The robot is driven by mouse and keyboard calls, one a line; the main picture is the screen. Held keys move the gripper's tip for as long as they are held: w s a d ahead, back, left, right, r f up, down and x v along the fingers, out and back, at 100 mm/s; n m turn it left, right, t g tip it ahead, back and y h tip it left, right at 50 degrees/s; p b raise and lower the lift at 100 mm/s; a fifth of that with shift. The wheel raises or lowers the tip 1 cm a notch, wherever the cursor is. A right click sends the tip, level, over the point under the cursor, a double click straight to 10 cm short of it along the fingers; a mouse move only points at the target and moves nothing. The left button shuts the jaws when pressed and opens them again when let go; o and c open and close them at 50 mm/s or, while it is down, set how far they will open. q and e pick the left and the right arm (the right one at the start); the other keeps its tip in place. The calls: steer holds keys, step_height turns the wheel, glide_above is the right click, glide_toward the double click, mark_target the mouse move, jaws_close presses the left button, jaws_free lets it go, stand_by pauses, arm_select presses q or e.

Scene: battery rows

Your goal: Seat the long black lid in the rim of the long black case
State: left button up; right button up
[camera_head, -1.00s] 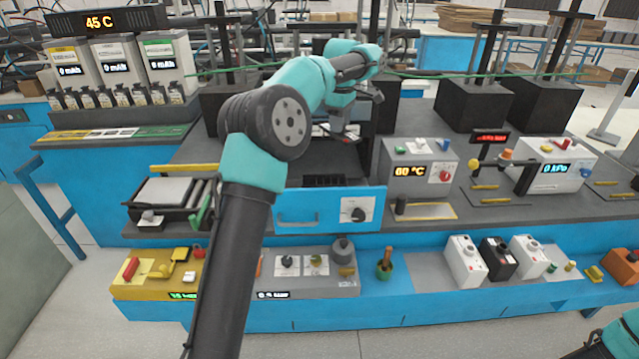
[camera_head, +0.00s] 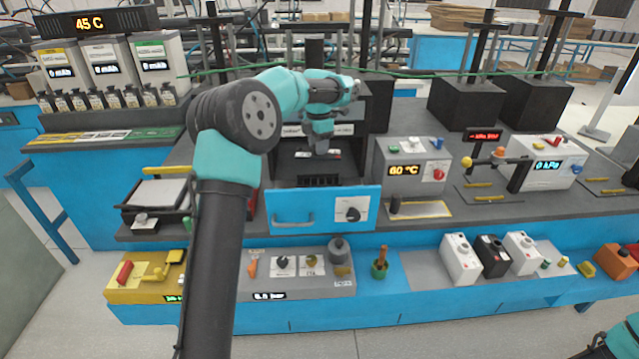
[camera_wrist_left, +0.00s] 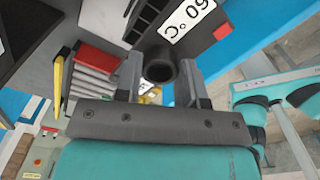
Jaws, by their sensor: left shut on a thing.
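My left gripper (camera_head: 320,152) hangs at the open front of the dark oven-like box, above its blue front panel. In the left wrist view its two fingers (camera_wrist_left: 160,78) are shut on a dark round piece (camera_wrist_left: 160,66), whose hollow-looking end faces the camera. I cannot tell whether this piece belongs to the long black lid. A black slotted piece (camera_head: 320,181) lies below the gripper, just behind the blue panel; I cannot tell whether it is the case. No long black lid or case can be made out for certain. My right gripper is not in view.
The blue panel (camera_head: 290,208) has a handle and a knob. A controller reading 60 °C (camera_head: 410,165) stands right of the box. In the wrist view, red-ended grey rods (camera_wrist_left: 95,60) lie close by on the left. My left arm hides part of the bench.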

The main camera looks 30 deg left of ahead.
arm_select(q)
steer(key=shift+n, duration=0.6)
glide_above(319, 182)
steer(key=shift+f, duration=3.05)
steer(key=shift+f, duration=1.9)
steer(key=shift+f, duration=0.1)
steer(key=o, duration=1)
